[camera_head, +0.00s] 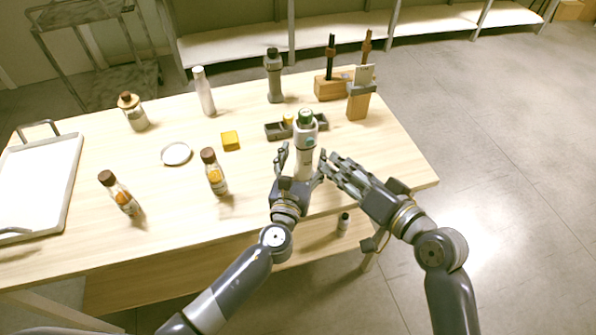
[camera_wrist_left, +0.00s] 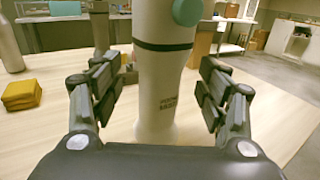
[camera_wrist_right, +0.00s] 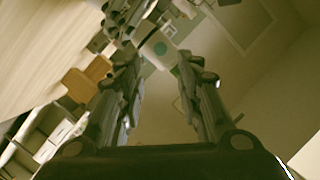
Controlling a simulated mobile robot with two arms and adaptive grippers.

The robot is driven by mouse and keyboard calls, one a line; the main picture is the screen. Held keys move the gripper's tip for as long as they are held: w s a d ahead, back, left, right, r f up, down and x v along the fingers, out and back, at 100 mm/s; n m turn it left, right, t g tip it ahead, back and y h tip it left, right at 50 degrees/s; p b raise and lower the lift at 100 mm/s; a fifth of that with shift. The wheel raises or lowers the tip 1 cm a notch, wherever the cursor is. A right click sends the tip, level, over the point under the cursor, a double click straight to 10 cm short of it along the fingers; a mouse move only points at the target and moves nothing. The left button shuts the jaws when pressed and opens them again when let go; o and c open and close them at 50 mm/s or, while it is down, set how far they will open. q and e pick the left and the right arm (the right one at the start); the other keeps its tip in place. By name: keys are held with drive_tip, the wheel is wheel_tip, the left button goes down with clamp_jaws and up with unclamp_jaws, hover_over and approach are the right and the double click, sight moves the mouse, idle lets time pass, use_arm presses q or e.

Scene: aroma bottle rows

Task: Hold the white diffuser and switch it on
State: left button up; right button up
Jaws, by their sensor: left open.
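The white diffuser (camera_head: 305,140) stands upright near the front right of the table, with a green top and a dark band. Its white body (camera_wrist_left: 160,75) and a round teal spot (camera_wrist_left: 187,11) show in the left wrist view. My left gripper (camera_head: 301,160) is open, with a finger on either side of the diffuser's body. A gap shows at the left finger. My right gripper (camera_head: 329,164) is open and empty, just right of the diffuser. In the right wrist view, the diffuser's top (camera_wrist_right: 157,46) with its teal spot lies ahead, beyond the spread fingers.
A dark tray (camera_head: 277,131) is behind the diffuser, with a yellow block (camera_head: 231,141) to its left. Bottles, including a brown-capped one (camera_head: 215,175), stand to the left. Wooden holders (camera_head: 357,104) stand behind right. The table's front edge is close.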

use_arm(q)
drive_tip(key=shift+x, duration=1.25)
drive_tip(key=c, duration=1.3)
use_arm(e)
clamp_jaws()
